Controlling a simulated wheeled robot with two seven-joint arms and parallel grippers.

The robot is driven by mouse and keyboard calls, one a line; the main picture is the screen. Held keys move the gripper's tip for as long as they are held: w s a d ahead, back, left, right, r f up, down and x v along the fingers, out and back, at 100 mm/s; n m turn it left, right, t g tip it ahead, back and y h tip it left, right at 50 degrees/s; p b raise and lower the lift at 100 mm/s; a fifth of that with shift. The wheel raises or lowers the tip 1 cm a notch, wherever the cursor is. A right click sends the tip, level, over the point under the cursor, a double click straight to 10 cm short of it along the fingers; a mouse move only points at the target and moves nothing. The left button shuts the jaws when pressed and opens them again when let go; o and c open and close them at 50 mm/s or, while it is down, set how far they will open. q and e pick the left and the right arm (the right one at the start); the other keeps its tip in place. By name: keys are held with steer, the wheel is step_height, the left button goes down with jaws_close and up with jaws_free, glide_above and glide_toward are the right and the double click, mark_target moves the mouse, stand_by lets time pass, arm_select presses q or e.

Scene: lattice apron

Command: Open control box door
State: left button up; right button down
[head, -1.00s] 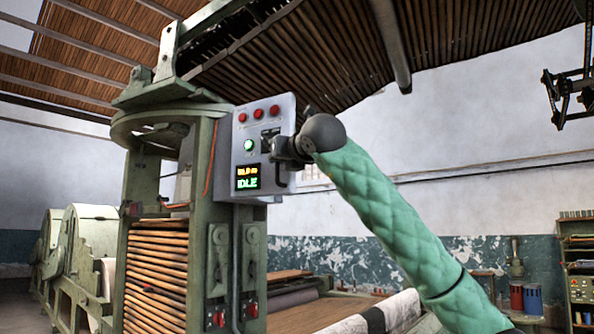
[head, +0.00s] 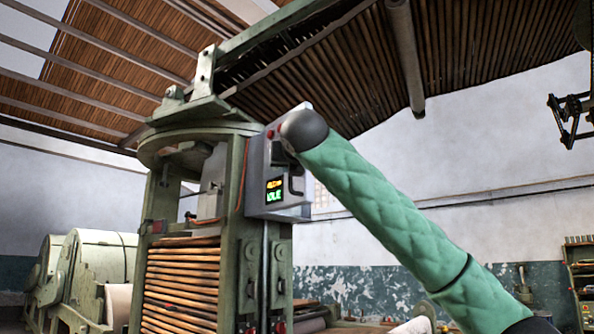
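The grey control box (head: 257,185) is mounted high on the green machine frame, left of centre. Its front has a small lit display (head: 274,190) with orange and green text and a dark handle (head: 297,182) at the right. My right arm, in a green quilted sleeve, comes in from the lower right. Its dark rounded wrist covers the upper front of the box, hiding most of the buttons. My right gripper is mostly hidden behind this wrist, so its fingers and any contact with the handle cannot be made out. I see no clear door gap. My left gripper is out of view.
The green machine frame (head: 228,250) with stacked wooden slats (head: 182,285) stands below the box. A shelf (head: 580,265) stands at the far right. An overhead beam (head: 270,42) runs above the box.

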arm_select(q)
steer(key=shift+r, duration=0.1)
arm_select(e)
steer(key=shift+s+d+r, duration=0.15)
steer(key=shift+d+r, duration=0.1)
steer(key=shift+r, duration=0.5)
steer(key=c, duration=1.8)
jaws_free()
steer(key=o, duration=0.3)
steer(key=shift+w+a+f, duration=0.1)
steer(key=shift+w+a, duration=0.05)
steer(key=shift+w, duration=0.15)
steer(key=shift+s+f, duration=0.1)
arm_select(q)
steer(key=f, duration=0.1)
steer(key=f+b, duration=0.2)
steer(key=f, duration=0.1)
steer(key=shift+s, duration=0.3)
arm_select(e)
steer(key=s+d+f, duration=0.1)
steer(key=s, duration=0.6)
steer(key=shift+s, duration=0.15)
